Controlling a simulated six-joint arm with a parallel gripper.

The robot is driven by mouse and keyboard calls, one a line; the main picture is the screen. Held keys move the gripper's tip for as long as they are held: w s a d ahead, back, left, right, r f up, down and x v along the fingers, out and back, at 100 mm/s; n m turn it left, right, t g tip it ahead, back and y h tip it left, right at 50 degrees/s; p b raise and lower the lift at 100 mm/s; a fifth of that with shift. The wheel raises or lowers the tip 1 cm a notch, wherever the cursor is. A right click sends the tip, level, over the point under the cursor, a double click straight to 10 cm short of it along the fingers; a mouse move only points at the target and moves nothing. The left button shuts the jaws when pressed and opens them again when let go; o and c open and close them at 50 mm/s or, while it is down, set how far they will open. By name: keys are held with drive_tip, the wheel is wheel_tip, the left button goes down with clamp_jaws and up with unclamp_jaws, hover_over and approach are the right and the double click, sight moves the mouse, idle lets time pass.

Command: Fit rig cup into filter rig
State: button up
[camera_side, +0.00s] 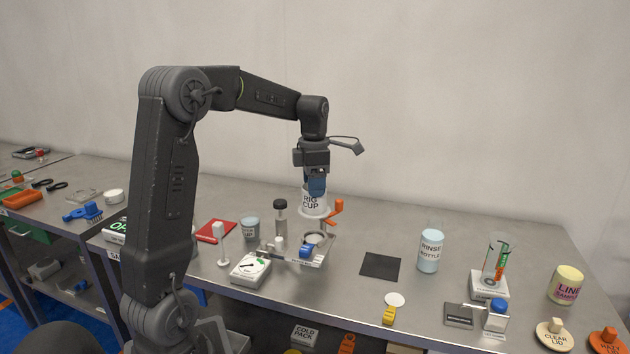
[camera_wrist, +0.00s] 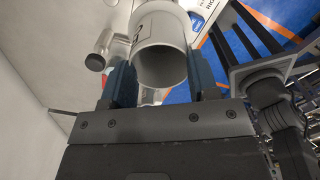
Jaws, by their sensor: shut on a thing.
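The rig cup (camera_side: 312,203) is a white cup lettered "RIG CUP". My gripper (camera_side: 316,188) is shut on it from above, with blue fingers at its upper part. In the wrist view the cup (camera_wrist: 161,58) sits between the two blue fingers of my gripper (camera_wrist: 163,88), its round open mouth toward the camera. The filter rig (camera_side: 296,252) is a metal base with a round ring, a dark-capped post and an orange lever, below the cup in the side view. The cup looks upright above the ring; whether it touches any part of the rig I cannot tell.
A white round-dial device (camera_side: 250,270) stands front left of the rig, and a grey-blue cup (camera_side: 250,229) behind it. A dark square pad (camera_side: 380,266) lies to the right, then a rinse bottle (camera_side: 430,251).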

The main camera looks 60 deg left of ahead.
sight(314, 209)
drive_tip(key=shift+f, duration=2.45)
drive_tip(key=shift+f, duration=1.05)
drive_tip(key=o, duration=1.1)
drive_tip(key=shift+r, duration=2.5)
wheel_tip(314, 209, up, 14)
